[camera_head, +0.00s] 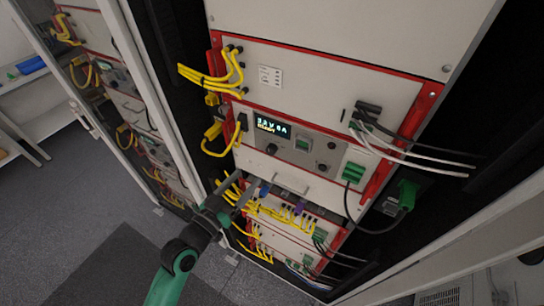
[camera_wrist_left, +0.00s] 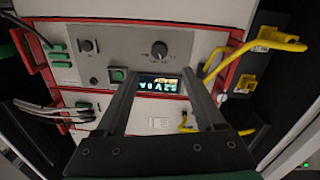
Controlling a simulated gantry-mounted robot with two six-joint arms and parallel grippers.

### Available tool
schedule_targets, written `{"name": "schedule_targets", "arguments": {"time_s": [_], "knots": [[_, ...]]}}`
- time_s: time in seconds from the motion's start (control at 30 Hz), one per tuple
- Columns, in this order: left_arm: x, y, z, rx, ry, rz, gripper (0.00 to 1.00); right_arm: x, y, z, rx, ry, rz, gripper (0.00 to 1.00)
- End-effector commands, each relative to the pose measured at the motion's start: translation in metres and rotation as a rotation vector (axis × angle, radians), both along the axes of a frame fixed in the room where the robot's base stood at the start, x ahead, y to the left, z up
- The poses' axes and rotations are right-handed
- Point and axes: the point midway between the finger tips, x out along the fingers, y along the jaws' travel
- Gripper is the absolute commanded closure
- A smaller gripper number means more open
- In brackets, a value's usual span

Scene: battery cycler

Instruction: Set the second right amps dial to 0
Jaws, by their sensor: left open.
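A grey control panel (camera_head: 285,150) with a lit display (camera_head: 272,126) sits in the middle of the rack. Below the display is one black dial (camera_head: 271,149), and a second black dial (camera_head: 322,167) is further right. The wrist view shows the panel upside down, with the display (camera_wrist_left: 158,83) between my fingers, the near dial (camera_wrist_left: 158,48) beyond the tips and the other dial (camera_wrist_left: 87,46) off to the left. Which dial sets amps I cannot read. My left gripper (camera_head: 250,180) is open and empty, in front of the rack below the panel. My right gripper is out of view.
Yellow cables (camera_head: 222,80) hang left of the panel, and white and grey cables (camera_head: 410,155) run right. A green switch (camera_head: 302,144) and small knob (camera_head: 331,145) share the panel. A metal handle (camera_head: 290,184) and lower units with yellow cables lie below it.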

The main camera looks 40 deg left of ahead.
Motion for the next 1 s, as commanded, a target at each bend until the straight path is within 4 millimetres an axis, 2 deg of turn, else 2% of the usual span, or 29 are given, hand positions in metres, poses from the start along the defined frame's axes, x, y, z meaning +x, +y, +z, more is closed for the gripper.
{"name": "schedule_targets", "arguments": {"time_s": [0.17, 0.4, 0.5, 0.63, 0.9, 1.0], "knots": [[0.029, 0.005, 0.004, 0.001, -0.002, -0.002, 0.29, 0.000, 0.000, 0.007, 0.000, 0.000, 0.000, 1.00], [0.083, 0.014, 0.003, 0.002, -0.003, -0.002, 0.29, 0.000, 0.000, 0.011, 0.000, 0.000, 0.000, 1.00], [0.098, 0.017, 0.002, 0.001, -0.002, -0.002, 0.29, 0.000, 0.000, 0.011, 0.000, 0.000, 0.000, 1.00], [0.108, 0.019, 0.002, 0.001, -0.002, -0.002, 0.29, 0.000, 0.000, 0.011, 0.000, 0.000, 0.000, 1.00], [0.110, 0.019, 0.001, 0.001, -0.002, -0.002, 0.29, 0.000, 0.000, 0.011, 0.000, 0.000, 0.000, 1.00], [0.110, 0.019, 0.001, 0.001, -0.002, -0.002, 0.46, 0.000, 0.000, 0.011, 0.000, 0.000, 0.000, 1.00]]}}
